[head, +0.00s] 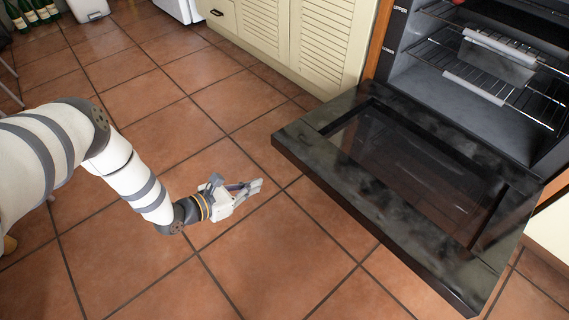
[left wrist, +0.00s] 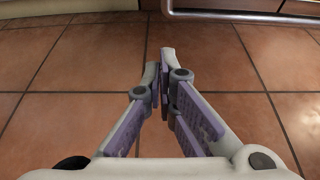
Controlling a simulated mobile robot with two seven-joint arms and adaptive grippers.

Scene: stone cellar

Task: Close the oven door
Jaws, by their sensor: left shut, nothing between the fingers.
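The oven (head: 430,83) stands at the upper right of the head view, with its inside and wire racks showing. Its dark, glass-panelled door (head: 300,140) is folded down, open and roughly level above the floor. My left gripper (head: 258,186) is to the left of the door's outer edge, apart from it, shut and empty. In the left wrist view the gripper's fingers (left wrist: 160,62) are together over floor tiles. A metal bar (left wrist: 235,15) crosses the top right there; I cannot tell for sure whether it is the door's handle. My right gripper is not in view.
Cream louvred cabinets (head: 290,40) stand left of the oven. Several bottles (head: 35,12) and a white bin (head: 88,8) are at the far upper left. The tiled floor (head: 150,100) between them and the door is clear.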

